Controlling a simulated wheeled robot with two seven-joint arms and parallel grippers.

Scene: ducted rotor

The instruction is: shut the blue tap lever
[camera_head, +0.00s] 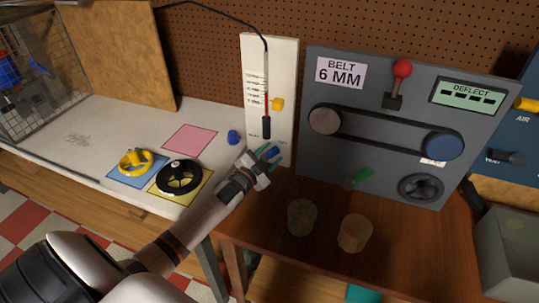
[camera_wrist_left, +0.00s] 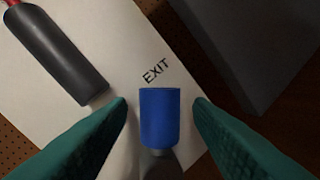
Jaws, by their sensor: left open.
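My left gripper (camera_head: 269,160) is at the foot of the white gauge panel (camera_head: 284,70). Its teal fingers are open (camera_wrist_left: 160,112), one on each side of a blue cylinder-shaped handle (camera_wrist_left: 159,118) with a grey stem below it. A gap shows on both sides of the handle, beside the word EXIT. The same blue piece shows small in the head view (camera_head: 271,152), partly hidden by the gripper. A second blue knob (camera_head: 233,137) is at the panel's left edge. I cannot tell the lever's angle clearly. My right gripper is not in view.
A dark tube (camera_wrist_left: 58,50) with a red top runs down the panel. The grey belt board (camera_head: 385,172) stands close to the right. Two round pieces lie on the brown table (camera_head: 270,215). A yellow valve wheel (camera_head: 136,162) and a black wheel (camera_head: 178,178) lie left.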

